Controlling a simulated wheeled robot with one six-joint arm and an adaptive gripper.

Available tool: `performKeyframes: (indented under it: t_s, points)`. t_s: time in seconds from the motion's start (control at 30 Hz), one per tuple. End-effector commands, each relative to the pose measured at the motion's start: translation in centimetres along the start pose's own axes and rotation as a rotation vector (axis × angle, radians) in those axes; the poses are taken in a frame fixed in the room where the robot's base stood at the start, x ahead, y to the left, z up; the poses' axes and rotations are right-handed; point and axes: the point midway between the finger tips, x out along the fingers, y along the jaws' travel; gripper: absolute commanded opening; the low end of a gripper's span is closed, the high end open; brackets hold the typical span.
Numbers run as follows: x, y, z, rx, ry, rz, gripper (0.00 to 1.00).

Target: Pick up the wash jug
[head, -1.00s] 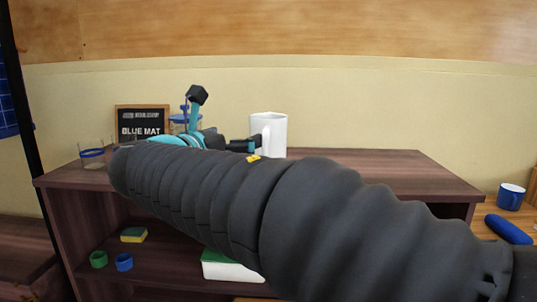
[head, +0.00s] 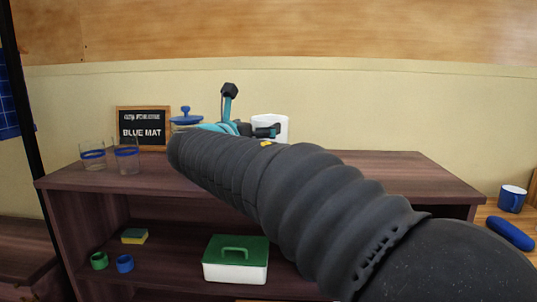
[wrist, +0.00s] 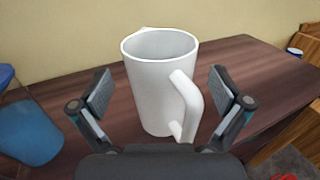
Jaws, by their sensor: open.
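The wash jug is a white jug (wrist: 150,85) with a handle on its right side in the wrist view. It stands upright on the dark wooden shelf top. In the head view the jug (head: 272,124) shows behind my arm, its lower part hidden. My gripper (wrist: 160,95) is open, one finger on each side of the jug, with visible gaps. The handle points toward the right finger and toward me. In the head view my gripper (head: 262,131) is partly hidden by my arm.
Two blue-banded glasses (head: 127,158) and a blue-lidded jar (head: 186,118) stand left on the shelf top (head: 400,170). A sign (head: 142,128) reads BLUE MAT. Below are a green-lidded box (head: 236,260), a sponge (head: 134,236) and two rings. A blue mug (head: 511,198) is at right.

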Motion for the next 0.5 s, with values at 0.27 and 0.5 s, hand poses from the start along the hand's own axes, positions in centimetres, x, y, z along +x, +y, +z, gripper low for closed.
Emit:
performKeyframes:
  t_s: [0.27, 0.5]
  points:
    - [2.9, 0.0, 0.0, 0.0, 0.001, 0.0, 1.0]
    - [2.9, 0.0, 0.0, 0.0, 0.001, 0.001, 0.82]
